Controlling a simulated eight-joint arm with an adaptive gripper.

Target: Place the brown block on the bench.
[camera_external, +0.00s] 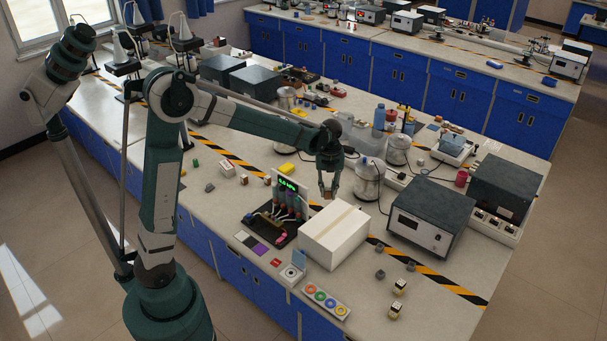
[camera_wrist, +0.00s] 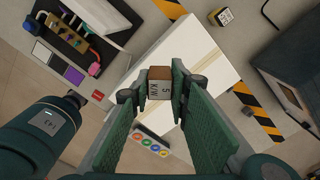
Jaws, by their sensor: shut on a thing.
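My gripper (camera_external: 327,187) is above the bench (camera_external: 345,300), just behind and above a white box in the external view. In the wrist view, my gripper (camera_wrist: 159,88) is shut on the brown block (camera_wrist: 159,73), which has a pale face with dark lettering. The block sits between the two fingertips and is held in the air. In the external view the block is small and mostly hidden by the fingers. The white box lies below it in the wrist view.
The white box (camera_external: 335,235) stands on the bench under my gripper. A dark instrument (camera_external: 425,215) is to its right, a panel with a green display (camera_external: 288,184) to its left. Several small blocks lie near the yellow-black tape (camera_external: 450,287). Bare bench shows at the front right.

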